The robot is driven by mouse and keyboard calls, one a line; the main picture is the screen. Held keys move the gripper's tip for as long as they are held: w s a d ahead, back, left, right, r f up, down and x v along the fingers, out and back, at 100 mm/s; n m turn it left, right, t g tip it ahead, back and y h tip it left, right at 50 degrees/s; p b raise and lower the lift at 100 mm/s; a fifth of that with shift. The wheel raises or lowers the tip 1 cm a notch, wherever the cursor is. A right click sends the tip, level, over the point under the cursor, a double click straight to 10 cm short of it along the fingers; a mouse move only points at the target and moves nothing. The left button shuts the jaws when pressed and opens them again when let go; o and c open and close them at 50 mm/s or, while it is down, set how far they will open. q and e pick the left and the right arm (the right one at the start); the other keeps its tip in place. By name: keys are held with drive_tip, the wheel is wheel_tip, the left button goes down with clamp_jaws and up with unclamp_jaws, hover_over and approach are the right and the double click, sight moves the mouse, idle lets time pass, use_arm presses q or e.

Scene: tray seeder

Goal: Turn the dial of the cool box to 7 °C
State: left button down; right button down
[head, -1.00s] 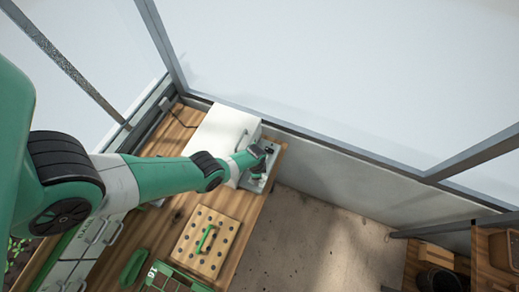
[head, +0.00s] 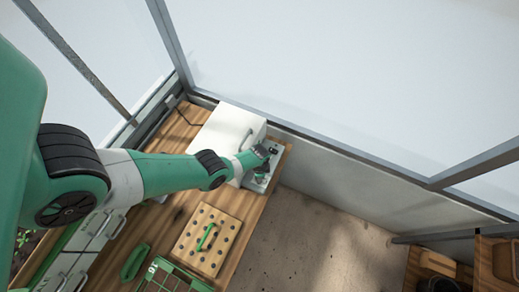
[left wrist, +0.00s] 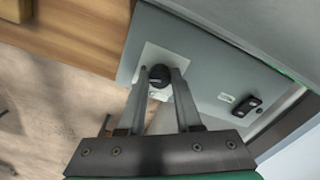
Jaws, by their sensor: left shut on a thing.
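The white cool box (head: 222,129) with a bar handle stands at the back end of the wooden bench in the head view. A grey panel (left wrist: 205,72) fills the upper right of the left wrist view. It carries a black round dial (left wrist: 159,75) on a white plate (left wrist: 149,54). My left gripper (left wrist: 160,80) is shut on the dial, one finger on each side of it. In the head view my left gripper (head: 266,158) is at the box's right side, and the dial is too small to make out. The scale markings are not readable. My right gripper is not in view.
A black switch (left wrist: 247,107) with a small label sits on the grey panel, right of the dial. A perforated wooden board (head: 208,240) with a green handle and a green tray (head: 170,279) lie on the bench. The floor right of the bench is clear.

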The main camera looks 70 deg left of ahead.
use_arm(q)
drive_tip(key=n, duration=0.5)
drive_tip(key=shift+n, duration=2.2)
drive_tip(key=c, duration=0.6)
unclamp_jaws()
drive_tip(key=shift+r, duration=0.1)
